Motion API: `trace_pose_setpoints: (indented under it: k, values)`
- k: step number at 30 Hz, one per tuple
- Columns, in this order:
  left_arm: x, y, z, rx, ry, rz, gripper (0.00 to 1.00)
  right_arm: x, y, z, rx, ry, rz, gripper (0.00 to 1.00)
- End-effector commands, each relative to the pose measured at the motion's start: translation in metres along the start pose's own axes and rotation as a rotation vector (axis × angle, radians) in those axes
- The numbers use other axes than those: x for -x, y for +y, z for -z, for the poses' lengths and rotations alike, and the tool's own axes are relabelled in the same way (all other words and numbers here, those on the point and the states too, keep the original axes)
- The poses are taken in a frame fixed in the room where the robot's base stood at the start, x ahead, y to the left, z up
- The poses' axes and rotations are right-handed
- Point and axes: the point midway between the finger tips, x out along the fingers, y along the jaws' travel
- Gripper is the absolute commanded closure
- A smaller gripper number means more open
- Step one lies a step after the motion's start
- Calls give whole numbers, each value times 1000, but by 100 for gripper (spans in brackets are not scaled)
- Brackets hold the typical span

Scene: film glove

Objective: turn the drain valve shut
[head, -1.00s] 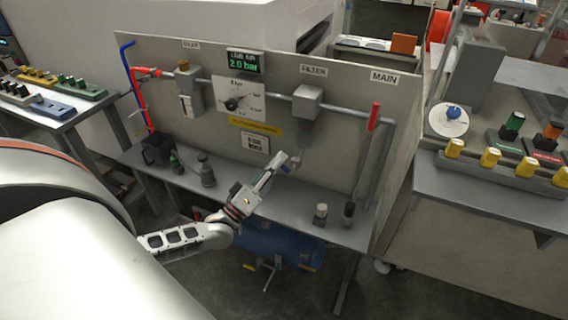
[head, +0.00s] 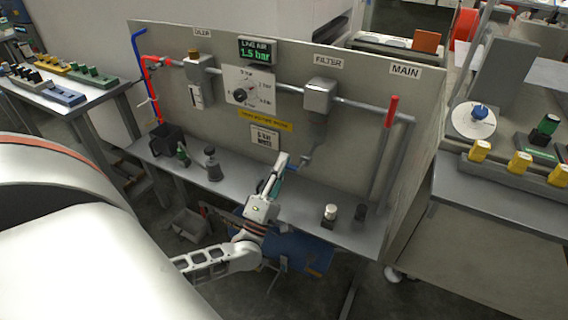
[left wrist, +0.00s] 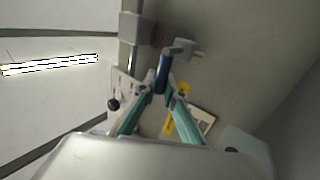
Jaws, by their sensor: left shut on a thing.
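The drain valve (head: 306,162) hangs under the filter (head: 319,95) on the panel, with a short blue lever. In the left wrist view its grey body (left wrist: 184,47) shows ahead of the fingers, and the blue lever (left wrist: 162,74) points back between them. My left gripper (head: 285,169) is in front of the panel, beside the valve. In the left wrist view its teal fingers (left wrist: 160,97) are shut on the end of the blue lever. The fingers partly hide the lever's end. My right gripper is not in view.
The line-air display (head: 257,50) reads 1.5 bar, above a dial gauge (head: 246,92). A red-handled lever (head: 390,111) stands at the right of the panel. A black cup (head: 166,139) and several small fittings stand on the bench shelf (head: 240,183). A blue tank lies below.

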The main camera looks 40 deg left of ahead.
Motion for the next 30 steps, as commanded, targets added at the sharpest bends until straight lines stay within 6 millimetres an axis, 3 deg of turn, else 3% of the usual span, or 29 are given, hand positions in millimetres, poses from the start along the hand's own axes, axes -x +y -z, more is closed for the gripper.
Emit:
trace_pose_setpoints:
  k: [14, 15, 16, 26, 30]
  values:
    - [0, 0, 1, 11, 10, -1, 100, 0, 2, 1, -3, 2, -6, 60]
    - [0, 0, 1, 11, 10, -1, 80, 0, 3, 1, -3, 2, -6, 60]
    - [0, 0, 1, 10, 10, -1, 73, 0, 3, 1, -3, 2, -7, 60]
    - [0, 0, 0, 9, 7, 0, 73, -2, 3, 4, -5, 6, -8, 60]
    - [10, -1, 0, 9, 7, 2, 73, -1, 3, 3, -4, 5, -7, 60]
